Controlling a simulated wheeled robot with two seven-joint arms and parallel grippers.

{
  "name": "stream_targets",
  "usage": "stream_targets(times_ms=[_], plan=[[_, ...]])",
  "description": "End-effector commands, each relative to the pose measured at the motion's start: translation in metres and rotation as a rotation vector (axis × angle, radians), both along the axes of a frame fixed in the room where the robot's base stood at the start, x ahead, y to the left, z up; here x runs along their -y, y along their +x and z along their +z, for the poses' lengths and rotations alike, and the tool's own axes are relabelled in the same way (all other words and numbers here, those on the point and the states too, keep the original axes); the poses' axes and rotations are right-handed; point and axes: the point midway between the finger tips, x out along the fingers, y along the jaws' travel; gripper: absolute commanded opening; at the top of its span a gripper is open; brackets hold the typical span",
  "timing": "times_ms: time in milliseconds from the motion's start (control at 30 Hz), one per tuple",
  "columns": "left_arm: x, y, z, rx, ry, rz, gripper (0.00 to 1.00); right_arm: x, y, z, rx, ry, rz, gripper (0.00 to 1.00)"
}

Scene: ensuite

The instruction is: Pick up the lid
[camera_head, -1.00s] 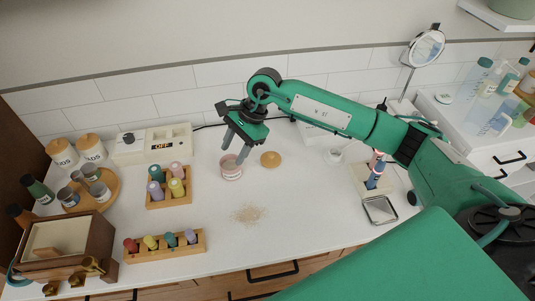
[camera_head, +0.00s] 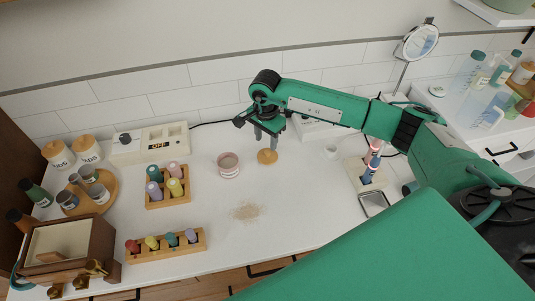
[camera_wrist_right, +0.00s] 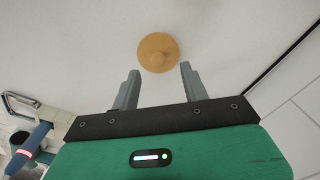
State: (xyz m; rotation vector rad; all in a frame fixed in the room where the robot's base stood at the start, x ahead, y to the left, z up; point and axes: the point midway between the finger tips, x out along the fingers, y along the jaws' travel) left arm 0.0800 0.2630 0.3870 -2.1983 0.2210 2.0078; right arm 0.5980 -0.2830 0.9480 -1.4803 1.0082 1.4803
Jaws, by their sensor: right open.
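The lid (camera_head: 267,157) is a round, tan, wooden-looking disc with a small knob. It lies on the white counter, just right of an open pink-banded jar (camera_head: 228,165). In the right wrist view the lid (camera_wrist_right: 157,52) sits just beyond the fingertips, centred between them, knob facing the camera. My right gripper (camera_head: 266,139) is open and empty above the lid; its fingers also show apart in the right wrist view (camera_wrist_right: 158,80). In the head view the fingers partly overlap the lid's far side. My left gripper is not in view.
Wooden racks of coloured bottles (camera_head: 168,186) and (camera_head: 166,246) stand to the left. A powder pile (camera_head: 246,211) lies in front of the jar. A small white cup (camera_head: 331,152) and a stand with a striped tool (camera_head: 371,165) are to the right. Counter around the lid is clear.

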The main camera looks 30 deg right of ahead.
Motion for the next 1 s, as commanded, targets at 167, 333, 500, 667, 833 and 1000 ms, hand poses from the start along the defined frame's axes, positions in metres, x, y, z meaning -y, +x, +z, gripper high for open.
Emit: stream_targets(times_ms=[167, 333, 500, 667, 833, 1000], plan=[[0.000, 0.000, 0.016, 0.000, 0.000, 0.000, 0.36, 0.002, -0.003, -0.015, -0.004, 0.000, -0.001, 0.45], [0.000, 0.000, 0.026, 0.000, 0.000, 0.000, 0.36, 0.003, -0.003, -0.039, -0.004, 0.001, -0.001, 0.45], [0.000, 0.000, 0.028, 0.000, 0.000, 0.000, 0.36, 0.003, -0.003, -0.051, -0.001, 0.001, -0.001, 0.45], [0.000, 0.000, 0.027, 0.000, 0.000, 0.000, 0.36, 0.003, -0.003, -0.052, 0.000, 0.000, 0.000, 0.45], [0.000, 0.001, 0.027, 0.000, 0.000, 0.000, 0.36, 0.003, -0.003, -0.051, 0.000, 0.000, -0.001, 0.18], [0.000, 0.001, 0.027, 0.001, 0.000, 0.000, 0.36, 0.003, -0.003, -0.051, 0.000, 0.000, -0.001, 0.00]])
